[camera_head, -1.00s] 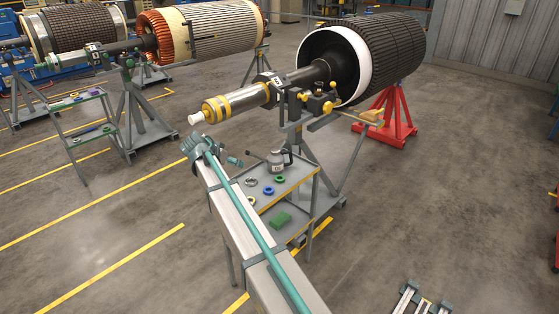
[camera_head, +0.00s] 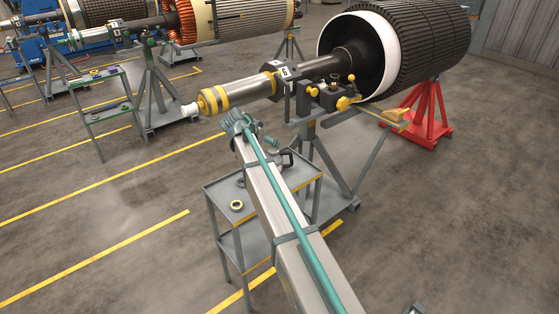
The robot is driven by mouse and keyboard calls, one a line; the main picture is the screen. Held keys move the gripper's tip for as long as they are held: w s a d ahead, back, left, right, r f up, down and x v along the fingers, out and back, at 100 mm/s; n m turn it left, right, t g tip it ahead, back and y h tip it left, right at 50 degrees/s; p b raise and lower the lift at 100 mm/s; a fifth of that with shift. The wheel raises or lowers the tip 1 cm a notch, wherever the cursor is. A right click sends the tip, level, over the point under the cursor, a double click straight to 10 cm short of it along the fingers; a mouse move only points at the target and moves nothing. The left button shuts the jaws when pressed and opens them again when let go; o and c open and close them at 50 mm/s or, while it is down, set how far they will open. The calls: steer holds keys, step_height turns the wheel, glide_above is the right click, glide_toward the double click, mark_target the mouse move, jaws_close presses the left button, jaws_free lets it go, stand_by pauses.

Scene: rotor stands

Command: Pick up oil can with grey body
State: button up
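The oil can (camera_head: 286,160) stands on the top shelf of the grey cart (camera_head: 222,189), under the near end of the large rotor's shaft. Only its dark handle and a little of its upper part show. My arm's long beam hides the rest. The beam runs from the bottom of the picture up to a teal joint above the cart. My gripper's fingers do not show, so its place relative to the can is hidden.
The rotor stand (camera_head: 309,137) rises behind the cart. A second small cart (camera_head: 100,113) stands at the far left. Open floor lies to the left and right.

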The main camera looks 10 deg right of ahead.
mark_target(273, 153)
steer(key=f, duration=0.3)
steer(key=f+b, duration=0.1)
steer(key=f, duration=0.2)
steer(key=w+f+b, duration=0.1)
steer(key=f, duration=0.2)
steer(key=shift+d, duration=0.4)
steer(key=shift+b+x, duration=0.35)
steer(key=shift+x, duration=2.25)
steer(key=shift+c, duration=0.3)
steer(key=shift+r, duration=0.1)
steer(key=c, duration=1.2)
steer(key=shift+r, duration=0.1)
